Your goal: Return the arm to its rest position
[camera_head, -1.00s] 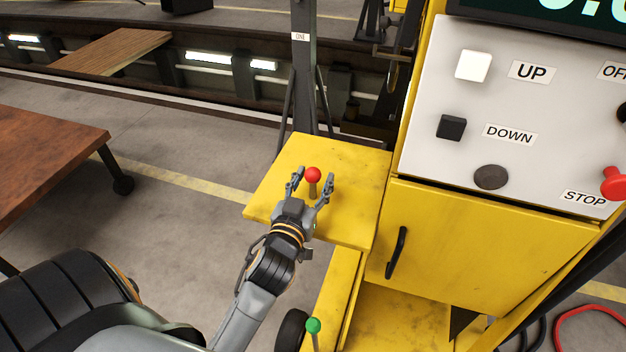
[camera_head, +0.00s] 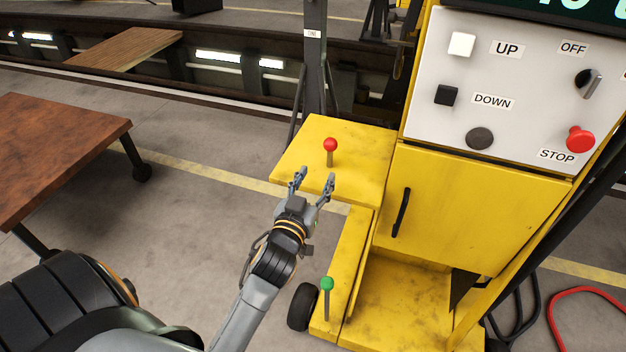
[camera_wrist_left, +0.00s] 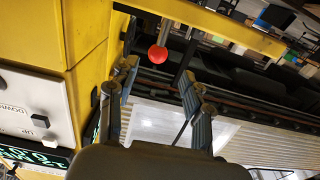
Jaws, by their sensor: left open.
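My left gripper (camera_head: 312,184) is open and empty in the head view, in front of the near edge of the yellow shelf (camera_head: 352,158). A lever with a red ball knob (camera_head: 330,145) stands upright on that shelf, beyond the fingertips and apart from them. In the left wrist view the open fingers (camera_wrist_left: 155,85) show, with the red knob (camera_wrist_left: 157,54) past them. My left arm reaches in from the lower left. My right gripper is in neither view.
A yellow cabinet (camera_head: 470,210) with a control panel (camera_head: 500,90) stands on the right. A lever with a green knob (camera_head: 327,284) rises from its base. A brown-topped table (camera_head: 50,150) is at left. A red hose (camera_head: 590,300) lies at lower right. Open floor lies between table and cabinet.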

